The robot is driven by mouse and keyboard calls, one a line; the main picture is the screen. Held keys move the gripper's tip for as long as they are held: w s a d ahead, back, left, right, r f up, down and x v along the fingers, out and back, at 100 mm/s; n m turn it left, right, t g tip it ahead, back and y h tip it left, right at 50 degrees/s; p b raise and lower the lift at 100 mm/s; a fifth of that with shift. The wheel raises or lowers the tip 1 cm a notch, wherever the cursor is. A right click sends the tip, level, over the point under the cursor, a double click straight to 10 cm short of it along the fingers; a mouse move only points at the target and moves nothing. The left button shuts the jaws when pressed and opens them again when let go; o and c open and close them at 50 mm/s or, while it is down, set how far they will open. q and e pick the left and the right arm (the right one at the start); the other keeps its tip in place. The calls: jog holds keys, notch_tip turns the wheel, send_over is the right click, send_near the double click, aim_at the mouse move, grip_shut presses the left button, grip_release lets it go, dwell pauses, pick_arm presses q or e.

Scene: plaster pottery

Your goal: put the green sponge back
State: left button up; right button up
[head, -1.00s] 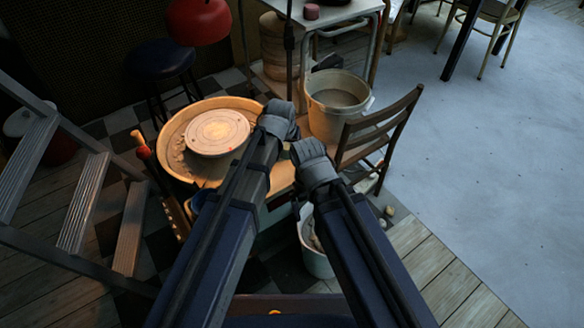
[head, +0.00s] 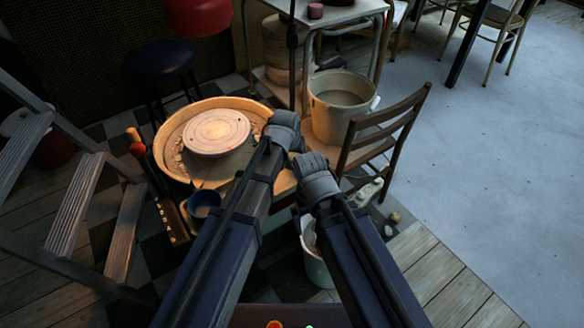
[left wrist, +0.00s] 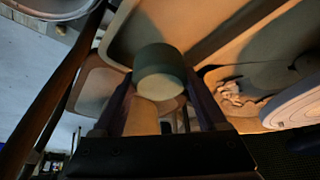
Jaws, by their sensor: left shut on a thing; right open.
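The green sponge (left wrist: 160,70) is a short, dull green round block in the left wrist view, between the fingers of my left gripper (left wrist: 160,95). The left gripper is shut on it. In the head view my left gripper (head: 283,130) is over the right rim of the pottery wheel's basin (head: 172,112), and the sponge is hidden there. My right gripper (head: 314,170) is open, beside and nearer than the left one, close to the wooden chair. Its fingertips are mostly hidden by its wrist.
The wheel disc (head: 217,132) sits in the basin, with clay scraps beside it. A small blue bowl (head: 203,203) is at the basin's near side. A large bucket (head: 338,105), a wooden chair (head: 385,135) and a lower bucket (head: 317,262) crowd the right. A stepladder (head: 82,200) stands left.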

aim_at(292, 164)
pick_arm(q)
jog(key=shift+f+b, duration=1.95)
jog(key=shift+r, duration=0.15)
jog(key=o, duration=0.9)
jog(key=p+v, duration=1.1)
jog(key=v, duration=0.1)
jog(key=shift+w+r, duration=0.1)
